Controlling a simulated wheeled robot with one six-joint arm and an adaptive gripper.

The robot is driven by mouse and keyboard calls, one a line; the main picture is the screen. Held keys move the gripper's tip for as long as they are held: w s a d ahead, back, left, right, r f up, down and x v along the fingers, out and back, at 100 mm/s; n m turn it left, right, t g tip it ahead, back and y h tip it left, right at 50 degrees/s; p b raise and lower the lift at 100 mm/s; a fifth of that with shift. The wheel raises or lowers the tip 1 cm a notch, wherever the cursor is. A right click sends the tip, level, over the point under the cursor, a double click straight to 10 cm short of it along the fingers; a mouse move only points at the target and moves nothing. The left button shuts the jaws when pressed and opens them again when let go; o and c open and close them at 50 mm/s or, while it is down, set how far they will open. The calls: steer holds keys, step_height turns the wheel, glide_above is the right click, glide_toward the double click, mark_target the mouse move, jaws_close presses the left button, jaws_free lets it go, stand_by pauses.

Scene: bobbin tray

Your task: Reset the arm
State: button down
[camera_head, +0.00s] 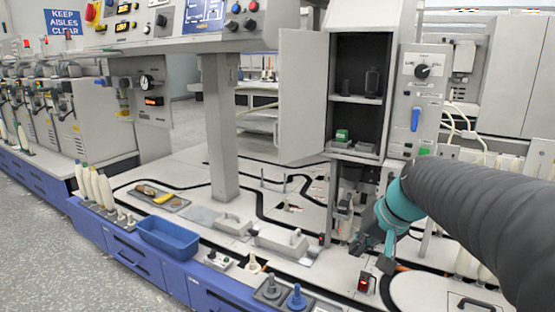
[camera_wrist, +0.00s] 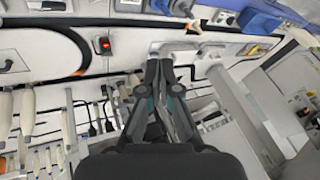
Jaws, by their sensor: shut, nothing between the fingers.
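My gripper (camera_head: 373,254) hangs at the end of my arm on the right of the head view, above the pale machine deck (camera_head: 330,262). In the wrist view my gripper (camera_wrist: 159,62) points up the picture; its two dark fingers meet at the tips and hold nothing. A dark tray (camera_head: 176,206) with brown and yellow items lies on the deck at the left of the head view. A blue bin (camera_head: 170,239) stands at the deck's front edge, clear of my gripper.
An open cabinet (camera_head: 357,62) with dark shelves stands behind my gripper. A grey post (camera_head: 220,130) rises left of it. A red switch (camera_head: 364,284) sits on the deck near my gripper and shows in the wrist view (camera_wrist: 103,44). White bobbins (camera_head: 95,187) stand at the left.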

steer(key=s+n+h+p, duration=0.1)
steer(key=s+p, duration=0.2)
steer(key=s, duration=0.6)
steer(key=s+a+r+n+h+p, duration=0.1)
steer(key=s+h+p, duration=0.1)
steer(key=s, duration=0.8)
steer(key=shift+s+r+n+t+p, duration=0.2)
steer(key=shift+r+n+t+p, duration=0.1)
steer(key=shift+p, duration=0.4)
steer(key=shift+a, duration=0.15)
